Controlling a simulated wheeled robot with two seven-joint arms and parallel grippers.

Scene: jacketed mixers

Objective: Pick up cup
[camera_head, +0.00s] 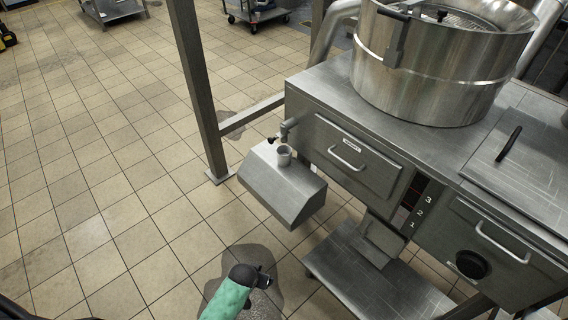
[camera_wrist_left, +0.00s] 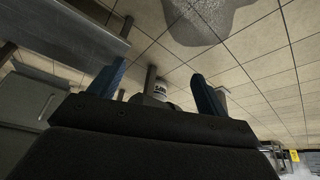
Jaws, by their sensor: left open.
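A small grey metal cup (camera_head: 284,155) stands upright on top of a steel box with a sloped front (camera_head: 283,188), at the left side of the mixer unit. My left gripper (camera_head: 264,276) is at the bottom of the head view, at the end of a green arm link, well apart from the cup. In the left wrist view the two dark blue fingers of my left gripper (camera_wrist_left: 158,70) stand apart. My right gripper is not in view.
A large steel kettle (camera_head: 440,70) sits on the steel mixer unit (camera_head: 350,158) at the right. A steel post (camera_head: 198,90) rises behind the box. A low steel shelf (camera_head: 375,280) is below the unit. Tiled floor at the left is clear, with a dark wet patch under my gripper.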

